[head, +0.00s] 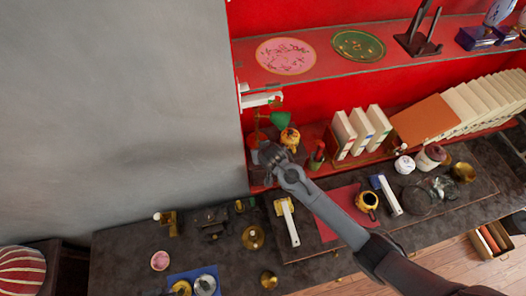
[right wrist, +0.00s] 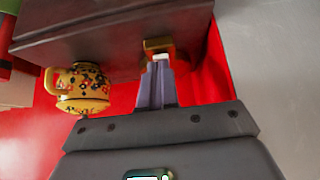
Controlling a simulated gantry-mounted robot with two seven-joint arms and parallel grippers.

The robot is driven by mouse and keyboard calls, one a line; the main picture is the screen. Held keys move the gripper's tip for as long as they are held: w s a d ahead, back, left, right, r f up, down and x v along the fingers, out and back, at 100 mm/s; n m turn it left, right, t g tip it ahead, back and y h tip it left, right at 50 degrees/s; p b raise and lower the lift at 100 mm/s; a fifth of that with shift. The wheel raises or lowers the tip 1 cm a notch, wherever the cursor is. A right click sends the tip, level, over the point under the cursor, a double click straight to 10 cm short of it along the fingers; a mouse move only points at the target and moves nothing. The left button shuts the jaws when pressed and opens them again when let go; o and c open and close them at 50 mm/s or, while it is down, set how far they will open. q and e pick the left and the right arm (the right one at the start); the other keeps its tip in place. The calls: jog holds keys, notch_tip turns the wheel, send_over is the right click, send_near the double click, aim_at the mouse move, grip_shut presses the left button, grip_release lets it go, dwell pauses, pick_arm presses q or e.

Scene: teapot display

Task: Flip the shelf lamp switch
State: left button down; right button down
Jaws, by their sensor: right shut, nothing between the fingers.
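The shelf lamp, with a green shade (head: 280,119) and a thin brass-coloured stem, stands at the left end of the red shelf in the head view. My right gripper (head: 268,154) is at the foot of the lamp, in front of the shelf. In the right wrist view its fingers (right wrist: 158,72) are shut and empty. Their tips are at a small brass-coloured piece (right wrist: 158,44) with a white part, possibly the lamp switch; whether they touch it I cannot tell. In the head view the gripper and arm hide the lamp's base. My left gripper is not in view.
A yellow patterned teapot (head: 290,138) stands on the shelf close right of the lamp; it also shows in the right wrist view (right wrist: 82,86). White books (head: 362,130) stand farther right. Below, the dark counter (head: 125,250) holds several small items. A grey wall (head: 120,100) is at left.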

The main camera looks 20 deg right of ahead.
jog(key=shift+s+f+b, duration=0.1)
jog(key=shift+f+b, duration=0.25)
jog(key=shift+f, duration=0.15)
jog(key=shift+s+t, duration=0.1)
jog(key=shift+t, duration=0.4)
jog(key=shift+r, duration=0.2)
jog(key=shift+r+p, duration=0.5)
jog(key=shift+p, duration=0.15)
jog(key=shift+r+p, duration=0.2)
jog(key=shift+p, duration=0.1)
